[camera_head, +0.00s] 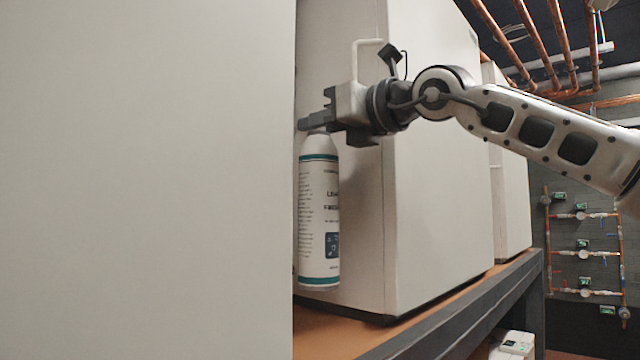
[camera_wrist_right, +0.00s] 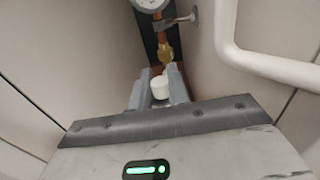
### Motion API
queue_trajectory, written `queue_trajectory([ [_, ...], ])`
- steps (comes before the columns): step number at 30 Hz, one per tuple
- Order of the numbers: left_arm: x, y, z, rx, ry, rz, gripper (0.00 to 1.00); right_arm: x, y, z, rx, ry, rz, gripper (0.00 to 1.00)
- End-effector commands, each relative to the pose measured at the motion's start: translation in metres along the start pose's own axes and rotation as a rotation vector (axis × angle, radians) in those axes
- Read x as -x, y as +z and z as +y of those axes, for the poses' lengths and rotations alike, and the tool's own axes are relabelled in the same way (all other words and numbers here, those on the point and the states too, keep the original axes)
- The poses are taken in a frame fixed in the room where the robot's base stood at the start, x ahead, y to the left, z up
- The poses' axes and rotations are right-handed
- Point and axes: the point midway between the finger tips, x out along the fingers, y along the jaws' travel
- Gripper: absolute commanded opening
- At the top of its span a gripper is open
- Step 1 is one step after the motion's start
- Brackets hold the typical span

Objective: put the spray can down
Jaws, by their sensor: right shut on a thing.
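A white spray can (camera_head: 319,215) with teal bands and printed text hangs upright in the head view, in the gap between two large pale cabinets. My right gripper (camera_head: 317,126) is shut on its top end. In the right wrist view, the can's white cap (camera_wrist_right: 160,87) sits between the two grey fingers. The can's base shows above the lower edge of the cabinet behind it, so it appears clear of the orange-brown shelf (camera_head: 335,338). The can's left edge lies close to the near cabinet's edge in the picture. My left gripper is not in view.
The near cabinet (camera_head: 150,180) fills the left of the head view. Another cabinet (camera_head: 435,170) with a white pipe handle (camera_head: 366,45) stands behind the can. The wrist view shows a gauge (camera_wrist_right: 150,4) and brass fitting (camera_wrist_right: 166,50) deep in the gap. Shelf in front is bare.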

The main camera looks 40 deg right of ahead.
Motion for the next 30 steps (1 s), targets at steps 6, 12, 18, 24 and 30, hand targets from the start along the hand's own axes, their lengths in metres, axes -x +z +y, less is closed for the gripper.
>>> queue_trajectory([
  [6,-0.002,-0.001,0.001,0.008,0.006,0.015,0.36,0.001,-0.023,0.000,0.000,0.000,-0.006,0.00],
  [12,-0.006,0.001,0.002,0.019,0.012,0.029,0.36,0.001,-0.050,0.001,0.000,0.002,-0.006,0.00],
  [18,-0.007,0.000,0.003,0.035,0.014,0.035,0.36,0.001,-0.066,0.001,0.001,0.002,-0.007,0.00],
  [24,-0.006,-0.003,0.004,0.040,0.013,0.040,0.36,0.001,-0.065,0.001,0.001,0.001,-0.006,0.00],
  [30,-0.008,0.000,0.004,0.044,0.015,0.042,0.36,0.000,-0.070,0.000,0.000,0.000,-0.002,0.29],
])
